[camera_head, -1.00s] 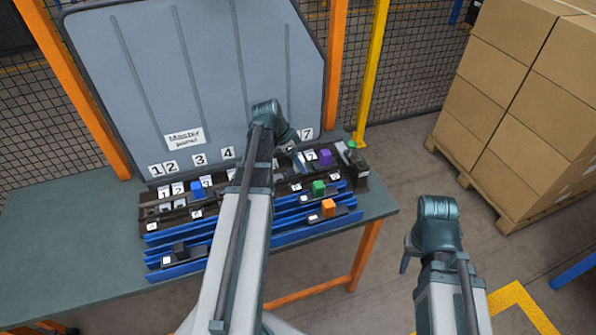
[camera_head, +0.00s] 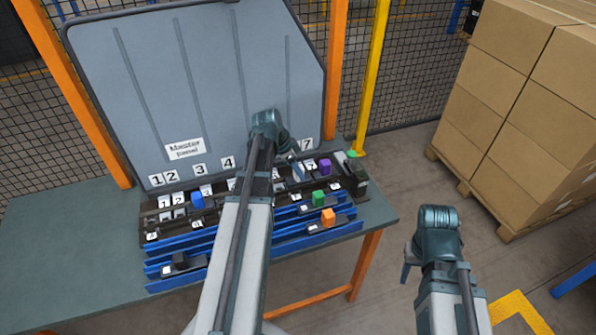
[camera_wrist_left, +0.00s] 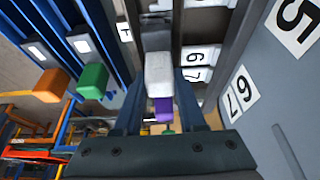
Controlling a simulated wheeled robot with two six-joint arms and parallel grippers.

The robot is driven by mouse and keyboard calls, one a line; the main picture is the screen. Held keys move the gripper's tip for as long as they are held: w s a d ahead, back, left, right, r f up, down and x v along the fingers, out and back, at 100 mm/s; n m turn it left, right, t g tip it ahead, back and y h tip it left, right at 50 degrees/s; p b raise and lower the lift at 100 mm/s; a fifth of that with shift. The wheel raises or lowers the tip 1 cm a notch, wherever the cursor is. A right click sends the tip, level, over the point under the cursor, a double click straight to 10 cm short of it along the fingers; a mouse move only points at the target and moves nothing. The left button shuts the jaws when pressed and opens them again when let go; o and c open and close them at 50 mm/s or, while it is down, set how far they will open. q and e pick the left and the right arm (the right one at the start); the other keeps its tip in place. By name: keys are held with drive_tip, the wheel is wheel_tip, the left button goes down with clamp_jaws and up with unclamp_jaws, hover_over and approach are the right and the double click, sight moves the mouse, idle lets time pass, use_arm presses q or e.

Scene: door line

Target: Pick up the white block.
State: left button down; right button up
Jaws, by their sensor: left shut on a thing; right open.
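The white block (camera_wrist_left: 158,75) is between the two fingers of my left gripper (camera_wrist_left: 158,100) in the left wrist view. The fingers are shut on its sides. In the head view my left gripper (camera_head: 298,170) is over the back row of the dark rack, just left of the purple block (camera_head: 325,166). The white block is hard to make out there behind the gripper. The purple block also shows beyond the white block in the left wrist view (camera_wrist_left: 164,108). My right gripper (camera_head: 407,268) is open and empty, off the table's right side.
The dark rack (camera_head: 150,222) has blue rails (camera_head: 165,272) in front. A blue block (camera_head: 197,200), green block (camera_head: 318,197), orange block (camera_head: 328,215) and black block (camera_head: 180,262) stand there. A grey panel (camera_head: 220,80) rises behind. Stacked cartons (camera_head: 500,110) stand at right.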

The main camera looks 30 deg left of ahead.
use_arm(q)
wheel_tip(320, 180, up, 10)
drive_tip(key=p, duration=0.9)
drive_tip(key=shift+f, duration=0.15)
drive_tip(key=shift+a, duration=0.1)
